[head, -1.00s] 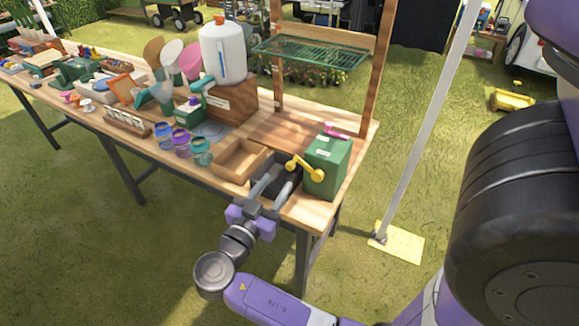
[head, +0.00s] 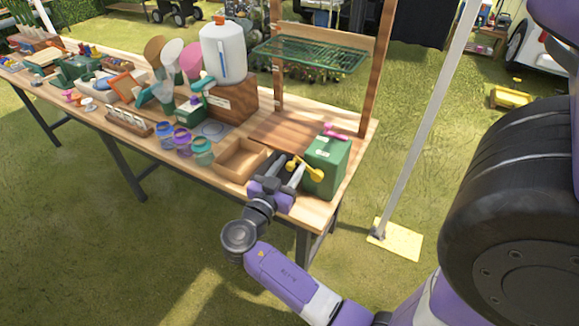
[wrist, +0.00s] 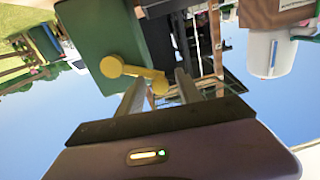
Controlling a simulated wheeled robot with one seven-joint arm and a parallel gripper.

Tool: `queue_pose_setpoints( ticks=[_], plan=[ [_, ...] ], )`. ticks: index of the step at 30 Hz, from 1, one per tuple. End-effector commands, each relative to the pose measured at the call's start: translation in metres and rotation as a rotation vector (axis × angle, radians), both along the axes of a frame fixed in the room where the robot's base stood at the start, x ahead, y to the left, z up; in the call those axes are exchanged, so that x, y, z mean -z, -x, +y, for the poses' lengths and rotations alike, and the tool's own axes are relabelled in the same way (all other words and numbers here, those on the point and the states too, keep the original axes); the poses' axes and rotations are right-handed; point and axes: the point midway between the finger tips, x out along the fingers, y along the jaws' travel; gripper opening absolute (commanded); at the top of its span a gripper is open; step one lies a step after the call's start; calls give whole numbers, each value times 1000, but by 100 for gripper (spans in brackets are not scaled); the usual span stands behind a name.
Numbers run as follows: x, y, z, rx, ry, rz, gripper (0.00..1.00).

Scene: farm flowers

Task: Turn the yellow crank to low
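The yellow crank (head: 304,168) sits on the face of a green box (head: 328,165) near the front right corner of the workbench. In the wrist view the crank (wrist: 135,71) is an arm with a round knob at each end, against the green box (wrist: 98,45). My gripper (head: 281,160) is open beside the box, with its fingers reaching toward the crank. In the wrist view the gripper (wrist: 160,78) has one crank knob in the gap between its fingertips. I cannot tell whether either finger touches it. Any low marking is unreadable.
A wooden tray (head: 232,172) and several colored jars (head: 183,144) stand to the left. A wooden post (head: 375,75) rises behind the box. Open grass lies right of the bench.

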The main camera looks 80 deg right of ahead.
Motion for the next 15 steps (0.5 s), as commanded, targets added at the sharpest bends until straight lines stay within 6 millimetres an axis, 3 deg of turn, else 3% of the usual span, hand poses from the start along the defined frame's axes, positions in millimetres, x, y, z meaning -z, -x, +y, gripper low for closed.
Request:
queue_pose_setpoints(
  ticks=[1, 6, 15],
  plan=[
    [0, 0, 0, 0, 0, 0, 33],
    [0, 0, 0, -1, 0, 0, 0],
    [0, -1, 0, -2, 0, 0, 0]
  ],
)
